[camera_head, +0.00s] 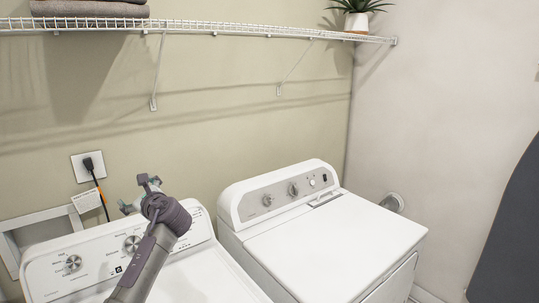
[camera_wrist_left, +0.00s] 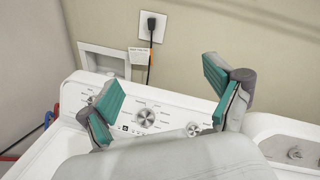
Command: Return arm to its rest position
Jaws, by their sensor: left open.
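My left arm reaches in from the bottom left in the head view, over the left washing machine (camera_head: 208,279). My left gripper (camera_head: 138,194) is near that machine's control panel, above it and apart from the wall as far as I can tell. In the left wrist view my left gripper (camera_wrist_left: 168,88) has its two teal-padded fingers spread wide, with nothing between them. The panel with its large dial (camera_wrist_left: 145,117) shows behind the fingers. My right gripper is not in either view.
A second white machine (camera_head: 340,245) stands to the right. A wire shelf (camera_head: 225,27) runs along the wall with folded towels (camera_head: 90,9) and a potted plant (camera_head: 357,15). A wall outlet (camera_head: 88,165) holds a plug with a cord. A dark board-like shape (camera_head: 510,235) is at the right edge.

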